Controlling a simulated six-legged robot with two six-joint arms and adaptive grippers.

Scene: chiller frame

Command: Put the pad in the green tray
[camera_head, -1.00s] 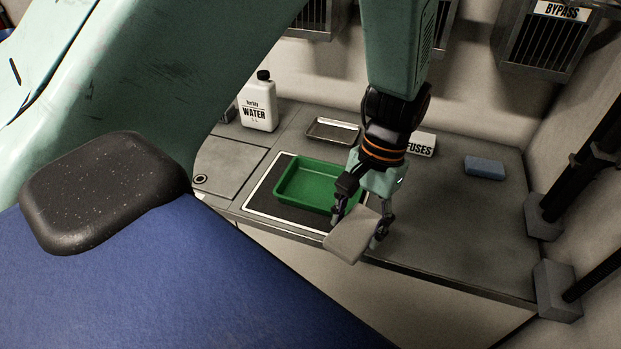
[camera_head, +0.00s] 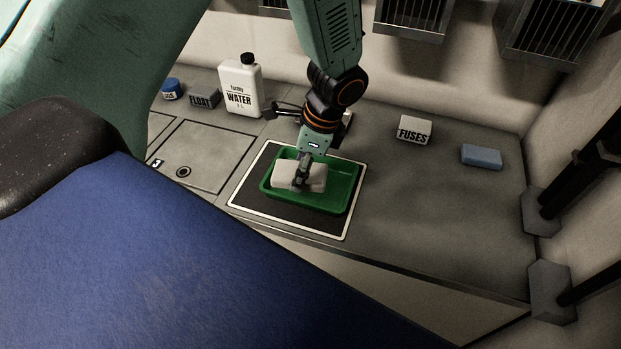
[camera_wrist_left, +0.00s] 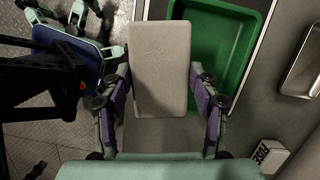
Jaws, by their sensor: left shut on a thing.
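The pad (camera_head: 312,184) is a pale grey block with rounded edges. My left gripper (camera_head: 299,184) is shut on it, and in the left wrist view its two fingers (camera_wrist_left: 155,98) press the pad's long sides (camera_wrist_left: 160,62). The green tray (camera_head: 343,188) is a shallow rectangle on a dark, white-bordered mat. In the head view the pad shows over the tray's left part. In the left wrist view the pad covers one side of the tray (camera_wrist_left: 232,45); its exact height above the tray floor is unclear. My right gripper is not in view.
A white water bottle (camera_head: 240,86) stands behind the tray, with a float box (camera_head: 204,99) to its left. A fuses box (camera_head: 414,130) and a blue block (camera_head: 481,156) lie to the right. A metal tray (camera_wrist_left: 304,65) shows in the wrist view. The counter's right side has free room.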

